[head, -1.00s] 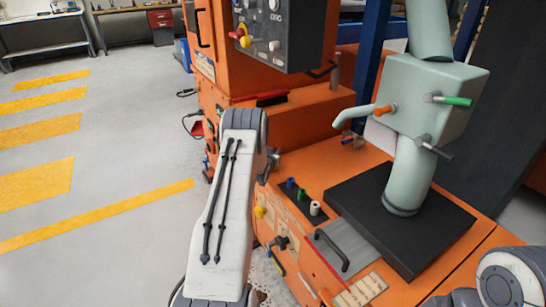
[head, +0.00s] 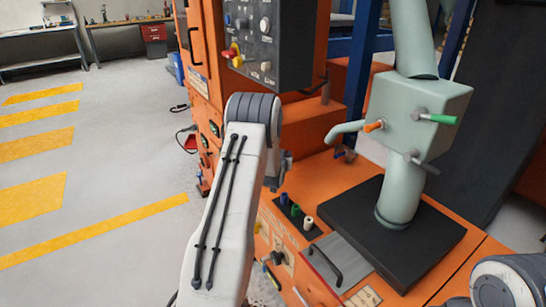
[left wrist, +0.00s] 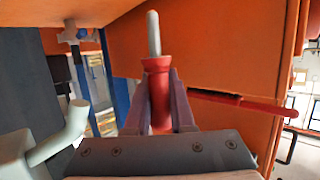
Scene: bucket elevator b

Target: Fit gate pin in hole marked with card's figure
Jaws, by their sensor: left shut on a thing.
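My left gripper (left wrist: 160,88) is shut on a red-handled pin (left wrist: 158,66) in the left wrist view. The pin's grey rounded tip points away from my wrist, and both fingers press the red body. In the head view my left forearm hides the pin and most of that gripper. Small blue (head: 284,199), green (head: 296,210) and white (head: 308,223) pegs stand in a row on the orange machine (head: 330,180). The pale green gate box (head: 400,112) carries an orange-tipped pin (head: 374,126) and a green handle (head: 438,119). No card figure is readable. My right gripper is out of view.
A control panel (head: 262,45) overhangs the orange cabinet. A black slab (head: 420,245) surrounds the pale pipe's foot. A grey plate with a black handle (head: 328,262) lies in front. A red rod (left wrist: 240,101) shows near the gripper. The floor at left is clear.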

